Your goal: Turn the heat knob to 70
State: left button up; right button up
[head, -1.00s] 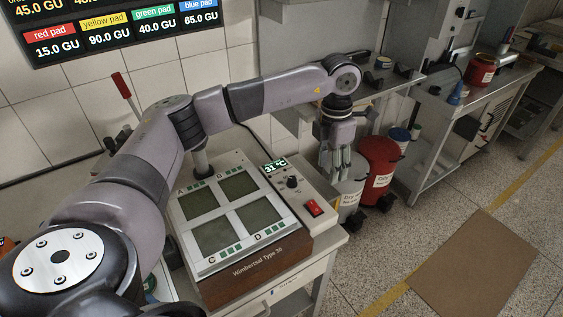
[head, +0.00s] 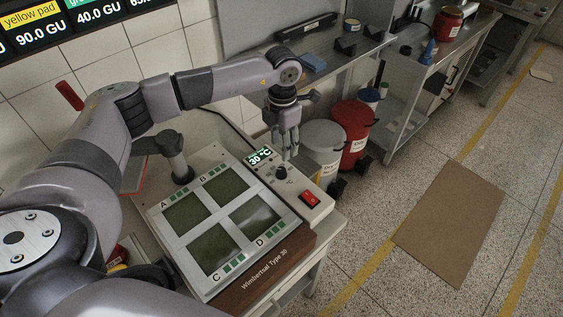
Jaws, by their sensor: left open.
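The heat knob (head: 281,172) is a small black dial on the white control strip of the Wimbertsal Type 30 device (head: 265,262). The display (head: 260,157) beside it reads 30 °C. A red switch (head: 309,198) sits on the same strip, to the lower right of the knob. My left gripper (head: 290,152) points down just above and behind the knob, with its fingers apart and empty. I cannot tell whether a finger touches the knob. My right gripper is not in view.
The device has four dark pads marked A to D. A grey bin (head: 324,150) and a red bin (head: 352,128) stand to the right of its table. A metal bench (head: 395,115) lies beyond. A brown mat (head: 452,222) lies on the open floor.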

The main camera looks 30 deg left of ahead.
aim_at(281, 169)
pick_arm(q)
notch_tip(281, 169, down, 9)
jog(key=shift+a+f+p, duration=0.15)
jog(key=shift+p, duration=1.05)
jog(key=shift+a+f, duration=0.1)
jog(key=shift+f, duration=0.35)
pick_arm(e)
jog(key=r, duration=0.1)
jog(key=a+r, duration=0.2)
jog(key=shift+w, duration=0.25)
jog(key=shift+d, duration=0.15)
pick_arm(q)
grip_shut()
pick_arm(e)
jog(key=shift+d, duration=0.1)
